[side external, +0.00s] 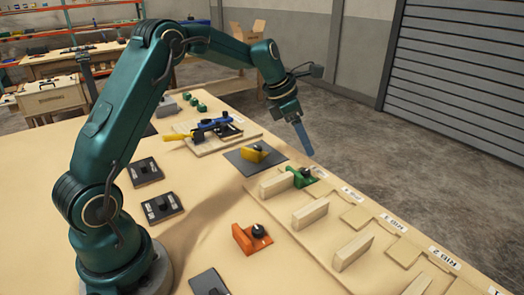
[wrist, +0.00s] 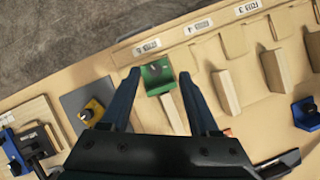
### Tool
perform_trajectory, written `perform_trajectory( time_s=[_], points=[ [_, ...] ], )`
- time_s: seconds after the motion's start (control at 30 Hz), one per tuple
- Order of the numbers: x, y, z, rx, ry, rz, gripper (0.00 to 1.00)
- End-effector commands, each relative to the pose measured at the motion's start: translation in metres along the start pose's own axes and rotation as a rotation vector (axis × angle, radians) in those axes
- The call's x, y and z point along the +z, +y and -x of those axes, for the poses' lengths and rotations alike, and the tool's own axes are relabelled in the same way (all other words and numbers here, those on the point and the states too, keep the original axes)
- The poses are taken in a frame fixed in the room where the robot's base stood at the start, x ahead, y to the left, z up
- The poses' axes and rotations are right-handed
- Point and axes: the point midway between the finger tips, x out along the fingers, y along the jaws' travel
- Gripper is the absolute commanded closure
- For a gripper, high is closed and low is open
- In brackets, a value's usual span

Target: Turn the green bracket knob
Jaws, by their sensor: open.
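The green bracket (side external: 296,180) with its dark knob (side external: 306,171) stands at the far end of a row of wooden ribs on the bench. In the wrist view the green bracket (wrist: 157,86) lies between my two fingers in the picture, with a wooden rib running below it. My gripper (side external: 309,153) points down above the bench near the bracket, its fingertips clear of it. In the wrist view my gripper (wrist: 160,76) has its dark blue fingers spread apart, with nothing between them that they touch. The knob's exact turn is too small to tell.
A yellow bracket (side external: 253,154) sits on a dark mat left of the green one. An orange bracket (side external: 249,239) with a black knob stands nearer the front. Wooden ribs (side external: 311,213) rise close beside the green bracket. A blue clamp (side external: 214,124) stands farther back.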

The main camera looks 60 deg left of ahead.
Motion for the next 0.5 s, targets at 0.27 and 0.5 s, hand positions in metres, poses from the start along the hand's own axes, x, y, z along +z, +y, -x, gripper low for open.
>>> perform_trajectory(
  time_s=[0.27, 0.5],
  points=[
    [0.021, -0.024, 0.045, 0.046, -0.054, -0.119, 0.38],
    [0.028, -0.050, 0.081, 0.085, -0.086, -0.269, 0.38]
  ],
)
